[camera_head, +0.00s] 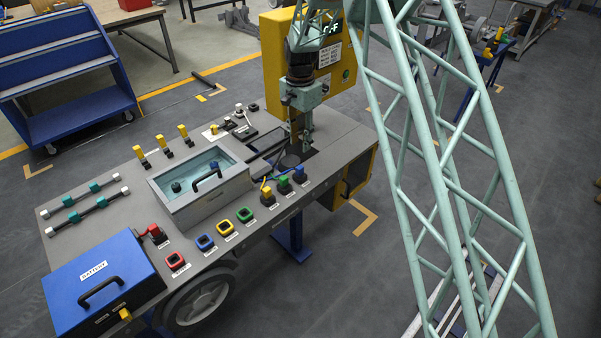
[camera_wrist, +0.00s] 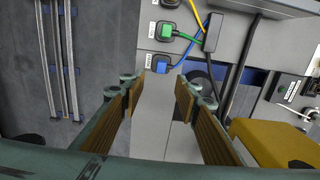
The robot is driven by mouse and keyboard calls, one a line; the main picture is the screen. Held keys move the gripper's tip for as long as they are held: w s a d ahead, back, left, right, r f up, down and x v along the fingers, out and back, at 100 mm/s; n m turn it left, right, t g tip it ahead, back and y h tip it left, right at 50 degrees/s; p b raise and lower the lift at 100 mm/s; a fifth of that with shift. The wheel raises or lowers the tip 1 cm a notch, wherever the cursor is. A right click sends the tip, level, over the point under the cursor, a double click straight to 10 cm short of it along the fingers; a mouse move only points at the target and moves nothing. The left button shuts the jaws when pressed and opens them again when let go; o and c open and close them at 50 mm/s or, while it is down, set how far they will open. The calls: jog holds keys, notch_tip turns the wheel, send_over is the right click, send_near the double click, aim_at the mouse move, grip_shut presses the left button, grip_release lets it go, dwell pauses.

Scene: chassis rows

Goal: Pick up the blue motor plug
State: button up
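The blue motor plug (camera_wrist: 162,64) sits in the end seat of a row on the grey chassis top, with a blue wire running from it. It also shows in the head view (camera_head: 300,174), right of the green plug (camera_head: 284,185) and the yellow plug (camera_head: 267,194). My gripper (camera_wrist: 158,90) is open and empty in the wrist view, its two brown-padded fingers spread wide. The blue plug lies just beyond the fingertips, roughly between them, not touched. In the head view my gripper (camera_head: 306,136) hangs above the chassis, behind the plugs.
Green and yellow wires run beside the blue one to a grey block (camera_wrist: 212,32). A yellow box (camera_head: 268,62) stands behind my arm. Empty-looking coloured sockets, such as the blue socket (camera_head: 204,242), line the front edge. A blue battery box (camera_head: 100,283) sits front left.

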jog(key=b, duration=0.2)
send_over(300, 167)
jog(key=shift+d+f, duration=0.1)
jog(key=shift+f, duration=4.2)
jog(key=shift+f+b, duration=0.55)
jog(key=shift+f, duration=2.05)
jog(key=shift+c, duration=0.4)
jog(key=c, duration=0.9)
jog(key=shift+r, duration=0.15)
